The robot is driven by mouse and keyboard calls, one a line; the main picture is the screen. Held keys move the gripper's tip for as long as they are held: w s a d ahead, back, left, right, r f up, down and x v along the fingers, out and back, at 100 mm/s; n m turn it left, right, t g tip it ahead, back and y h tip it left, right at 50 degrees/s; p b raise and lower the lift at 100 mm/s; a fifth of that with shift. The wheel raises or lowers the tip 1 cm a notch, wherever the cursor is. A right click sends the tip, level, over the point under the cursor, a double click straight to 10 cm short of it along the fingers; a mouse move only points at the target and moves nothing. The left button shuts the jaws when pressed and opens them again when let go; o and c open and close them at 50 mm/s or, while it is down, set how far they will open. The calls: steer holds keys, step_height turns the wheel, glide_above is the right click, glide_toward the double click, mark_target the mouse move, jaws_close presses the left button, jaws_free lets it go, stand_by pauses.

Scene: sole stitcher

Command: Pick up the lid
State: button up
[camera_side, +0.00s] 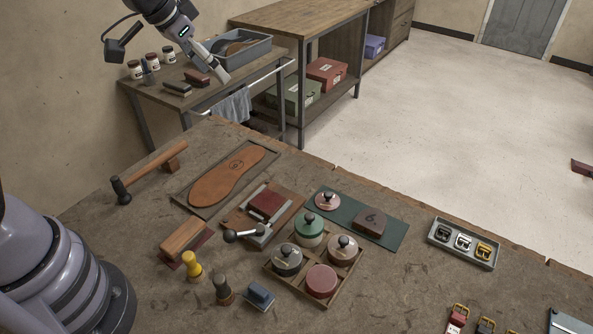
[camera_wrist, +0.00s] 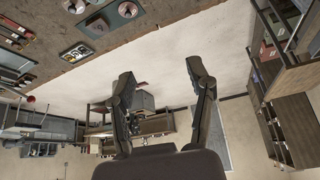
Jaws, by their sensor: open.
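A round pinkish lid (camera_side: 327,201) with a dark knob lies on the left end of the green mat (camera_side: 394,236). A wooden divided tray (camera_side: 290,288) beside it holds several round jars. My gripper (camera_side: 217,72) is high at the upper left, far from the lid.
A dark block (camera_side: 370,220) shares the mat. A side table (camera_side: 190,98) stands behind.

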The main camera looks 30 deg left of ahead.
steer(key=w+d+f+m, duration=0.1)
steer(key=w+d+f, duration=0.3)
steer(key=f, duration=0.2)
steer(key=w+d+f, duration=0.4)
steer(key=f, duration=0.3)
steer(key=m+h, duration=0.1)
glide_toward(325, 195)
steer(key=x, duration=0.3)
steer(key=shift+w+d+f, duration=0.2)
steer(key=shift+d+f, duration=0.1)
steer(key=shift+x, duration=3.15)
steer(key=shift+a, duration=0.2)
steer(key=c, duration=0.9)
